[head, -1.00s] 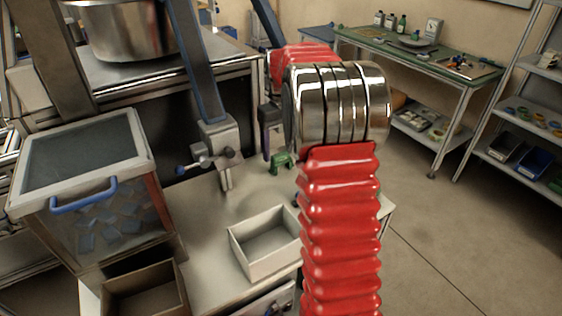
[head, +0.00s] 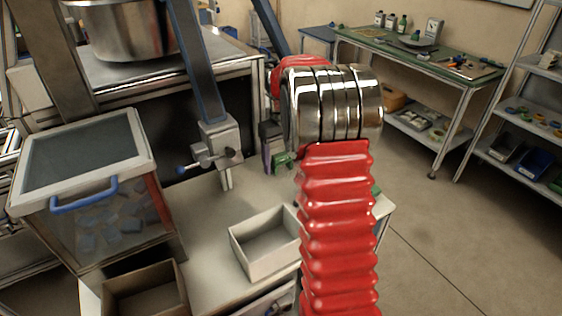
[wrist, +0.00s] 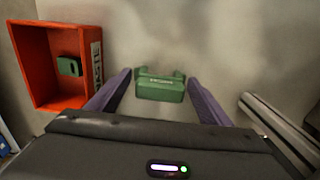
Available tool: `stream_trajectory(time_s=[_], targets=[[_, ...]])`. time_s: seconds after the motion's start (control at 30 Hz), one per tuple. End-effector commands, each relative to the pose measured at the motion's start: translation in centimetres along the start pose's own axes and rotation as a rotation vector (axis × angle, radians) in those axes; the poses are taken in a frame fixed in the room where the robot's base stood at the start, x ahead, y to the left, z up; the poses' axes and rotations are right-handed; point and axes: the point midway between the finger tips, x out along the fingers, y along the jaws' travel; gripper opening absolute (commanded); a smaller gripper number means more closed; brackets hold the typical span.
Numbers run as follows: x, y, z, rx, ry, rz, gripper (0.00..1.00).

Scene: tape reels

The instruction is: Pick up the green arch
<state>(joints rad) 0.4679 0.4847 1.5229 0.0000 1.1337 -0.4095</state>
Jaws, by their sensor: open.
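The green arch (wrist: 160,88) sits on the pale worktop, centred in the wrist view, with its plain long side towards my gripper. My gripper (wrist: 158,77) is open. Its two purple fingers reach towards the arch, one on the left and one on the right, with a narrow gap at each side. I cannot tell how far down the fingertips are. In the head view the arch (head: 283,161) is partly hidden beside a dark purple finger (head: 267,150), and my red arm covers much of the gripper.
A red-orange box (wrist: 65,40) with a green piece (wrist: 69,66) inside stands left of the gripper in the wrist view. Grey bars (wrist: 277,130) lie at the right. In the head view an open pale box (head: 266,245) stands nearer on the worktop, and a clamp post (head: 217,150) rises to the left.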

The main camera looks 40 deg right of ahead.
Motion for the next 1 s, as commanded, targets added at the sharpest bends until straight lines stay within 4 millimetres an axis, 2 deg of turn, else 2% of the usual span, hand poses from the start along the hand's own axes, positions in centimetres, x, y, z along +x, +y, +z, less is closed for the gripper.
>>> stream_trajectory(time_s=[0.33, 0.8, 1.0], targets=[[-0.03, 0.01, 0.0, 0.0, 0.0, 0.0, 0.73], [-0.06, 0.0, -0.01, 0.0, 0.0, 0.0, 0.4], [-0.13, -0.01, -0.02, 0.0, 0.0, 0.0, 0.4]])
